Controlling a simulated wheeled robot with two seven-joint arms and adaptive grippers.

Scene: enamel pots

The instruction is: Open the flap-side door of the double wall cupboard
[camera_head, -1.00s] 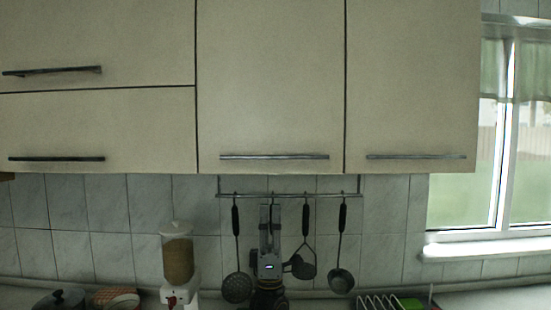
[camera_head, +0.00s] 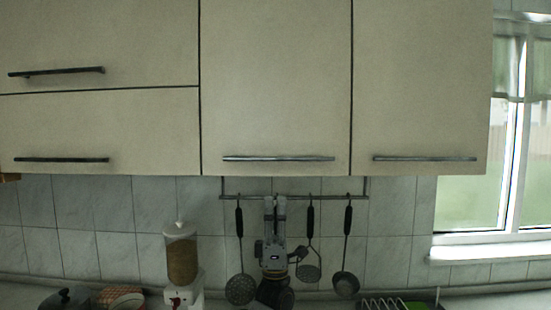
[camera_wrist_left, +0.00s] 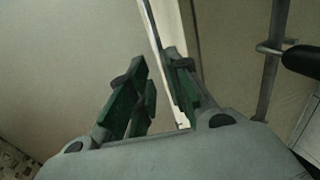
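The double wall cupboard has two tall cream doors side by side. The flap-side door (camera_head: 276,80) is next to the flaps, with a horizontal bar handle (camera_head: 278,158) along its bottom edge. The other door (camera_head: 420,80) has its own bar handle (camera_head: 424,158). Both doors are shut. My left gripper (camera_head: 275,202) points up below the flap-side door's handle, apart from it in the picture, in front of the utensil rail. In the left wrist view its two green-padded fingers (camera_wrist_left: 160,88) stand apart with nothing gripped between them. My right gripper is not in view.
Two flap fronts (camera_head: 98,130) are at the left. A rail (camera_head: 330,196) with hanging utensils (camera_head: 346,284) is below the cupboard. A dispenser (camera_head: 182,258), a dark pot (camera_head: 66,299) and a dish rack (camera_head: 385,303) stand below. A window (camera_head: 475,205) is at the right.

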